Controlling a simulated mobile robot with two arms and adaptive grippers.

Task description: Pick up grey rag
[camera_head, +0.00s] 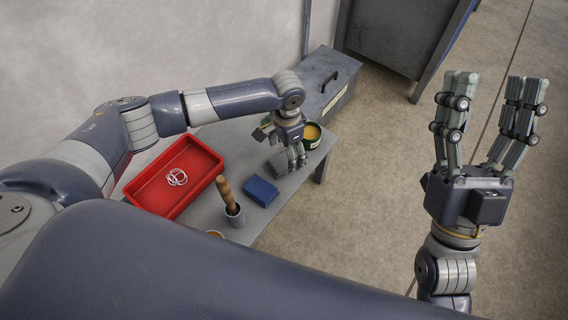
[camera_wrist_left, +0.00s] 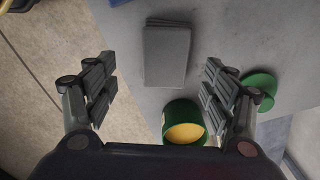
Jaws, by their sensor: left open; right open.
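The grey rag (camera_wrist_left: 167,54) lies folded on the grey table, between the open fingers of my left gripper (camera_wrist_left: 160,95) as the left wrist view shows it. In the head view the rag (camera_head: 279,163) is partly hidden by my left gripper (camera_head: 293,155), which hangs over the table with its fingers pointing down. The gripper does not touch the rag in the wrist view. My right gripper (camera_head: 488,125) is open and empty, raised at the right with its fingers pointing up, well away from the table.
The table (camera_head: 226,143) also holds a red tray (camera_head: 212,182) with white rings (camera_head: 176,177), a blue block (camera_head: 261,191), a cup with a wooden-handled tool (camera_head: 228,196) and a green tin (camera_head: 311,136) with yellow contents. A green lid (camera_wrist_left: 260,84) lies close by. A grey toolbox (camera_head: 325,86) stands behind.

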